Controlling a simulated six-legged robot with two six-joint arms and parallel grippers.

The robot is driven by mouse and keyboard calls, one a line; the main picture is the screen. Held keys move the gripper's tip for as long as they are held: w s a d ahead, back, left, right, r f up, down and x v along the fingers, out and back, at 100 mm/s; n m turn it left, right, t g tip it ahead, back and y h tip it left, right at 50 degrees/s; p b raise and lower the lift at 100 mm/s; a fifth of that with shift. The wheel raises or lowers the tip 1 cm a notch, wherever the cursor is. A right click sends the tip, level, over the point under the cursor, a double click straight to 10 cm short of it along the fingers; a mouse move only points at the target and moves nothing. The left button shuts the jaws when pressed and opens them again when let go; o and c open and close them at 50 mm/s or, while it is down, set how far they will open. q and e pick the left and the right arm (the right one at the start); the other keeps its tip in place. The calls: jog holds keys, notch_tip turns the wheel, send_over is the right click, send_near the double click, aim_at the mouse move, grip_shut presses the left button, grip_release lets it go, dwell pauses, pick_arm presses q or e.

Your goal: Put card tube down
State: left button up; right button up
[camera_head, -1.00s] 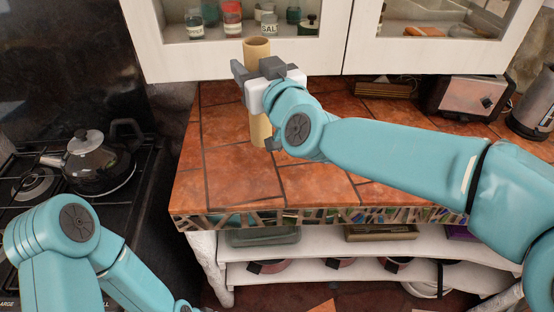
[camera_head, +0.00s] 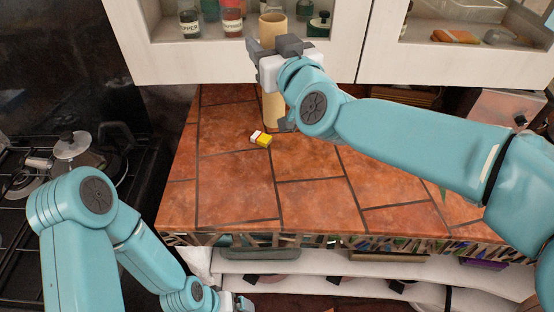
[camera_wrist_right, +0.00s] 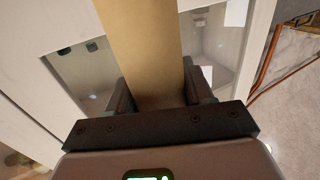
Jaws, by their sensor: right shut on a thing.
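The card tube (camera_head: 273,108) is a tan, hollow cylinder standing upright over the far part of the tiled counter (camera_head: 230,185). My right gripper (camera_head: 275,48) is shut on its upper part, and the open rim shows above the fingers. In the right wrist view the tube (camera_wrist_right: 140,45) runs between the two fingers (camera_wrist_right: 155,95). I cannot tell whether its lower end touches the tiles. My left gripper (camera_head: 238,303) is only partly in view at the bottom edge, low in front of the counter, and its jaws cannot be made out.
A small yellow and white object (camera_head: 261,138) lies on the tiles just left of the tube's lower end. A white cabinet (camera_head: 230,58) with glass doors hangs close behind the tube. A toaster (camera_head: 500,108) stands at the back right. The near counter is clear.

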notch_tip(320, 180, down, 19)
jog(key=b, duration=0.1)
jog(key=shift+s+d, duration=0.15)
jog(key=shift+f, duration=0.15)
jog(key=shift+f, duration=0.1)
jog(key=o, duration=1.3)
